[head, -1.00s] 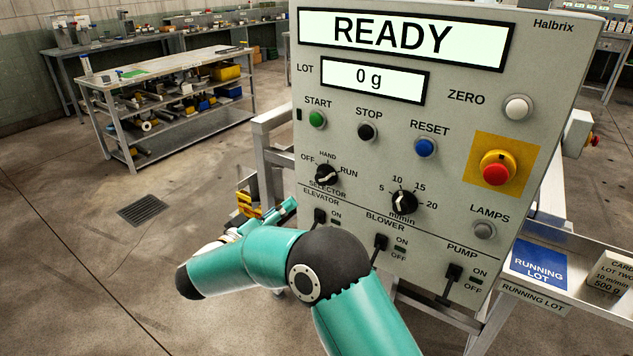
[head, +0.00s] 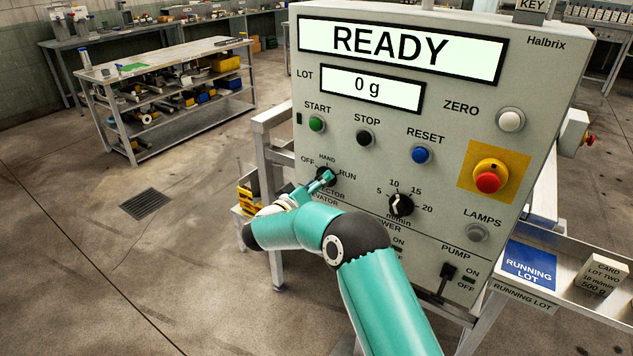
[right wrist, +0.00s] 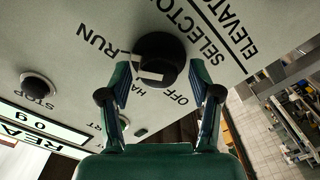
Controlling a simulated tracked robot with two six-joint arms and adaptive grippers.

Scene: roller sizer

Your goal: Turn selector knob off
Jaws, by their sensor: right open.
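The black selector knob (head: 323,173) is on the grey panel between the OFF, HAND and RUN labels. My right gripper (head: 322,182) reaches it from below and partly hides it in the head view. In the right wrist view the knob (right wrist: 160,52) stands between the two open fingers of the right gripper (right wrist: 160,72), one finger on each side, with gaps visible. A white mark shows on the knob, but I cannot tell for certain which label it points to. My left gripper is not in view.
The speed knob (head: 400,204) is right of the selector. START (head: 317,124), STOP (head: 366,138) and RESET (head: 421,155) buttons sit above, a red emergency button (head: 487,182) to the right. My right arm partly covers the lower switches.

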